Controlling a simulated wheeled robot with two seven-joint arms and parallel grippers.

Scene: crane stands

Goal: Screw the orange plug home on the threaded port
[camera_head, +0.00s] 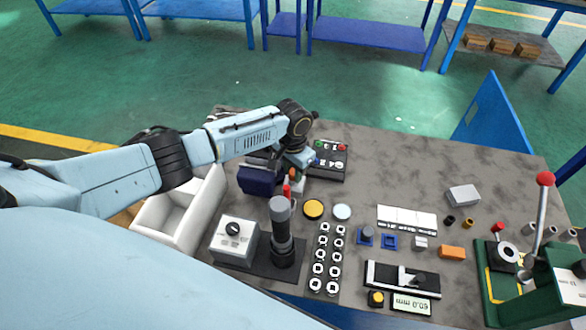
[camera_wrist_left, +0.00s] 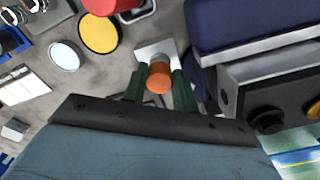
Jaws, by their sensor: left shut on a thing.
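The orange plug (camera_wrist_left: 158,80) shows in the left wrist view between the two dark green fingers of my left gripper (camera_wrist_left: 159,88), which is shut on it. A pale grey block (camera_wrist_left: 148,49) lies just beyond the plug and lines up with it. The threaded port itself is hidden behind the plug, so I cannot tell how far the plug is seated. In the head view my left gripper (camera_head: 293,170) is low over the table behind the dark grey cylinder, and the arm partly hides it. My right gripper is not in view.
A dark grey upright cylinder (camera_head: 281,235), a yellow disc (camera_head: 313,209) and a pale disc (camera_head: 342,211) stand near the gripper. A dark blue block (camera_head: 258,180) is close on its left. A button box (camera_head: 331,158) is behind. A green lever press (camera_head: 550,280) stands far right.

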